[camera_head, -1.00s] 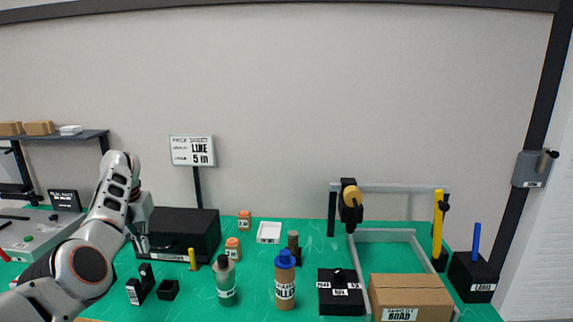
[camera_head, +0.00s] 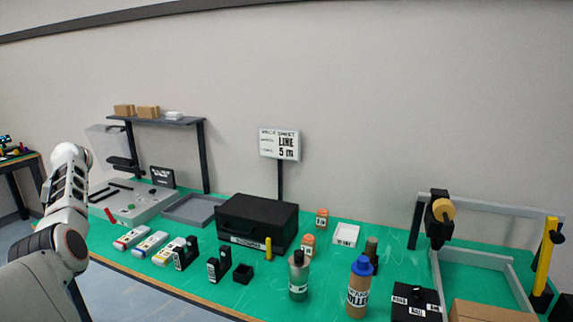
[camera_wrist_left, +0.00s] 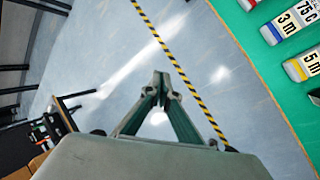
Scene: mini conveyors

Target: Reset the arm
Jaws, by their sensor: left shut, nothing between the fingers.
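My left arm (camera_head: 62,215) stands at the left edge of the head view, in front of the green table (camera_head: 395,270). In that view the fingers of my left gripper do not show. In the left wrist view my left gripper (camera_wrist_left: 160,78) is shut with its fingertips together and nothing between them. It hangs over the grey floor (camera_wrist_left: 200,40), beside the table edge. My right gripper is not in view.
A grey machine (camera_head: 130,203), a black box (camera_head: 257,222), labelled packs (camera_head: 150,243) and bottles (camera_head: 359,285) stand on the table. A yellow-black floor strip (camera_wrist_left: 178,65) runs past the gripper. Another table (camera_head: 22,165) stands at the far left. The floor under the gripper is clear.

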